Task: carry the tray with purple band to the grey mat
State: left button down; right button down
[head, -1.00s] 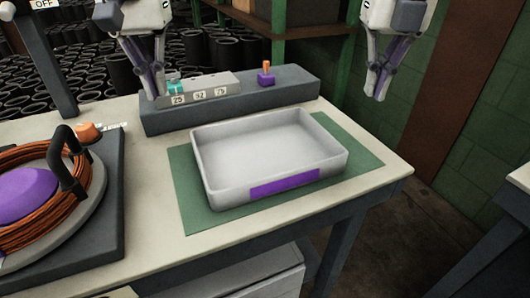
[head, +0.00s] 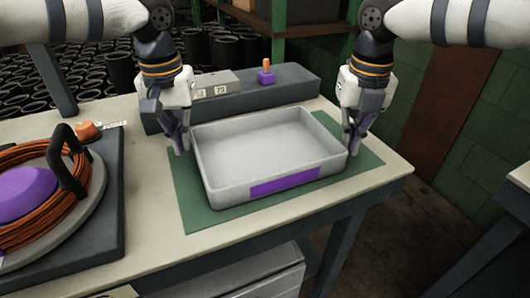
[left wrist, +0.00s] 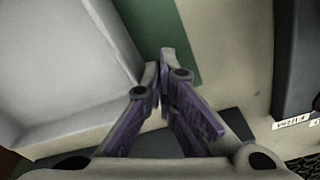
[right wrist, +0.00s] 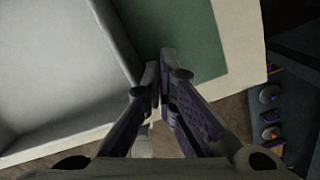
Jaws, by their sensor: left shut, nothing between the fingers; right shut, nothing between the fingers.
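The light grey tray with the purple band (head: 284,181) sits empty and level on a green mat (head: 190,196) on the workbench. My left gripper (head: 182,149) is shut and empty beside the tray's left wall. In the left wrist view its closed fingertips (left wrist: 166,66) are close to the tray's wall (left wrist: 110,40). My right gripper (head: 350,150) is shut and empty beside the tray's right wall. In the right wrist view its closed fingertips (right wrist: 160,66) are close to the tray's wall (right wrist: 112,42). I cannot tell whether either gripper touches the tray. No grey mat is clearly seen.
A dark raised ledge (head: 300,92) with a purple-based joystick (head: 266,74) runs behind the tray. A coil of orange cable (head: 45,215) with a black handle lies at the left. The bench's right edge is close to the mat. Black sleeves stand behind.

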pick_arm(q)
jog(key=shift+d, duration=0.6)
pick_arm(e)
jog(key=shift+a, duration=0.6)
